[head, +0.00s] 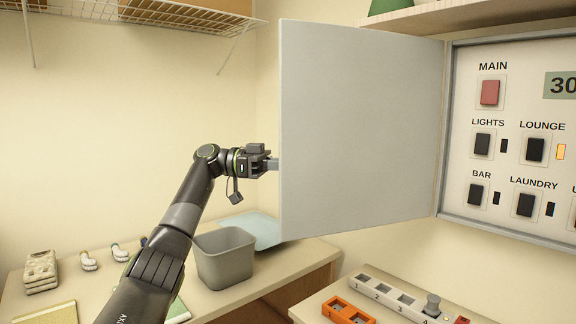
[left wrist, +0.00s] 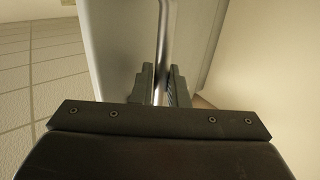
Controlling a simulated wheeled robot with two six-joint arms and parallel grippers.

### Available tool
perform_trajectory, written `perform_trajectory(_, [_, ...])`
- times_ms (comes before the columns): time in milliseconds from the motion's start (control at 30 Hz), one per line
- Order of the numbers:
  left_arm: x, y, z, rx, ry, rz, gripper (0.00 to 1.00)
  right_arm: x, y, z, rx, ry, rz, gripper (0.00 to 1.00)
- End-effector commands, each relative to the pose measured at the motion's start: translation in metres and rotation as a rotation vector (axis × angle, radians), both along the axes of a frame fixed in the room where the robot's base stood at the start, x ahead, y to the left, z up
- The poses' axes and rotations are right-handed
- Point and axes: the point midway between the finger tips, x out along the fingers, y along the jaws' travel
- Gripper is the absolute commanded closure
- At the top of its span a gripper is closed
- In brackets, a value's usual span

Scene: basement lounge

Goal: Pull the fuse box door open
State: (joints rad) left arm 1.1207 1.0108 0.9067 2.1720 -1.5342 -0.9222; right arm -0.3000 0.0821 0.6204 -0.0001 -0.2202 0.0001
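The grey fuse box door (head: 362,125) stands wide open, swung out to the left of the fuse box (head: 510,205) on its hinge side. The box's panel of labelled switches is exposed. My left gripper (head: 270,164) is at the door's free left edge. In the left wrist view my left gripper (left wrist: 160,88) has its fingers closed around the metal door handle (left wrist: 163,35), one finger on each side. The door (left wrist: 120,40) shows behind the handle. My right gripper is not in view.
A grey bin (head: 224,262) stands on the counter below the door, near a pale blue tray (head: 254,230). Gloves (head: 89,261) and a beige stack (head: 40,271) lie to the left. A numbered strip (head: 390,296) and an orange holder (head: 346,311) are at lower right. A wire shelf (head: 150,14) hangs above.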

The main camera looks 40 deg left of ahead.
Motion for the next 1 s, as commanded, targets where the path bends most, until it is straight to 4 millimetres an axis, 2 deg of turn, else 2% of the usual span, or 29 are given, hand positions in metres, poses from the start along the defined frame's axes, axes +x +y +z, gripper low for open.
perform_trajectory(33, [0.000,-0.001,-0.001,0.001,0.001,-0.001,0.80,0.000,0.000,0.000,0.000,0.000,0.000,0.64])
perform_trajectory(100, [0.000,-0.001,0.000,0.000,0.000,-0.001,0.71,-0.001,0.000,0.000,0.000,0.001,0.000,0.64])
perform_trajectory(467, [-0.002,0.004,0.000,-0.001,-0.001,0.000,0.71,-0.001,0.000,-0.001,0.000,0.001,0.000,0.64])
perform_trajectory(567, [-0.006,0.016,0.000,-0.002,-0.001,0.002,0.71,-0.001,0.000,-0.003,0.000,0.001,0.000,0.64])
perform_trajectory(767, [-0.022,0.053,0.000,-0.002,0.000,0.004,0.71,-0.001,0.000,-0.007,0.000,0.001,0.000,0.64])
perform_trajectory(1000, [-0.037,0.087,0.002,-0.003,0.000,0.001,0.71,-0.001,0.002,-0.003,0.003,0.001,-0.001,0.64])
